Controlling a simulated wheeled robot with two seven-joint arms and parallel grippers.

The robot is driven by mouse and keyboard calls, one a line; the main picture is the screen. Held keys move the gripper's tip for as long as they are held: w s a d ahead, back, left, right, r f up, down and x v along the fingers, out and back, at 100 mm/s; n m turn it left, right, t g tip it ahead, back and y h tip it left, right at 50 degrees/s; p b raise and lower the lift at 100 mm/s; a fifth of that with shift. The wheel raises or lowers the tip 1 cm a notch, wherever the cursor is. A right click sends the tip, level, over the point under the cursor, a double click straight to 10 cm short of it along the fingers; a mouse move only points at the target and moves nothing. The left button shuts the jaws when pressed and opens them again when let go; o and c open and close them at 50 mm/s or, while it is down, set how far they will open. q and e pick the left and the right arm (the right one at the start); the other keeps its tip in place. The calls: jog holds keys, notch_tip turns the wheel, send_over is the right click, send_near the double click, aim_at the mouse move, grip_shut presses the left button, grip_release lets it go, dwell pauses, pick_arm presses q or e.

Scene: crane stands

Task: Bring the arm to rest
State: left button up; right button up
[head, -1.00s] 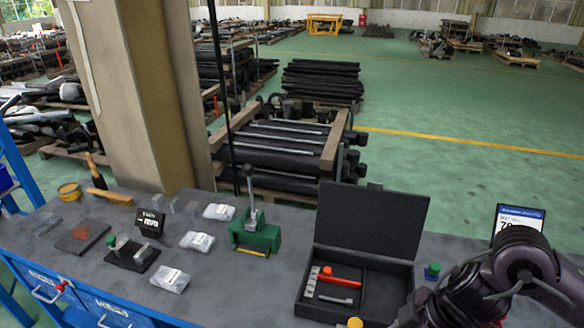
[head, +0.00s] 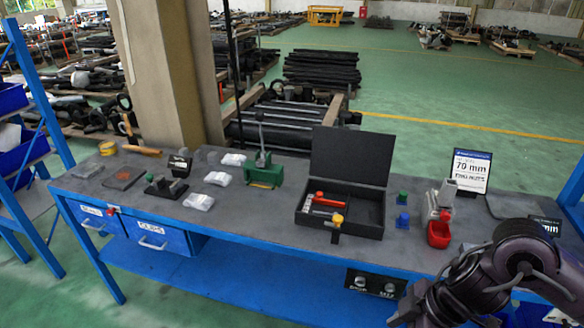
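My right arm (head: 490,268) is bent at the lower right, in front of the workbench (head: 290,222). Its dark links run down and left to the bottom edge, and no fingertips show. My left arm and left gripper are out of view. I see nothing held.
An open black case (head: 370,212) holds red- and yellow-handled tools. Blue shelving (head: 30,110) is at left. Floor shows in front of the bench.

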jog(key=w+a+f+m+t+y+b, duration=0.1)
jog(key=w+a+f+m+t+y, duration=0.25)
jog(key=w+f, duration=0.7)
jog(key=d+f+m+t+h, duration=0.1)
jog(key=d+f+m, duration=0.15)
jog(key=f, duration=0.85)
jog(key=d+f+m+t+h, duration=0.1)
jog(key=d+f+m, duration=0.15)
jog(key=f, duration=0.85)
jog(key=s+d+f+m+g+h+b, duration=0.1)
jog(key=s+d+f+m+g+h, duration=0.2)
jog(key=s+f, duration=1.5)
pick_arm(q)
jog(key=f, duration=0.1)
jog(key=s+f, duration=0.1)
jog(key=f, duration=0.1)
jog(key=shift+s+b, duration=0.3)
jog(key=shift+b, duration=0.1)
pick_arm(e)
jog(key=s+f+g+h, duration=0.1)
jog(key=s+f, duration=0.2)
jog(key=s, duration=0.7)
jog(key=s+f+g+h, duration=0.1)
jog(key=s+f+h, duration=0.1)
jog(key=s, duration=0.8)
jog(key=shift+s+a+f+m+g, duration=0.15)
jog(key=shift+a+f+m+g, duration=0.25)
jog(key=shift+f, duration=0.4)
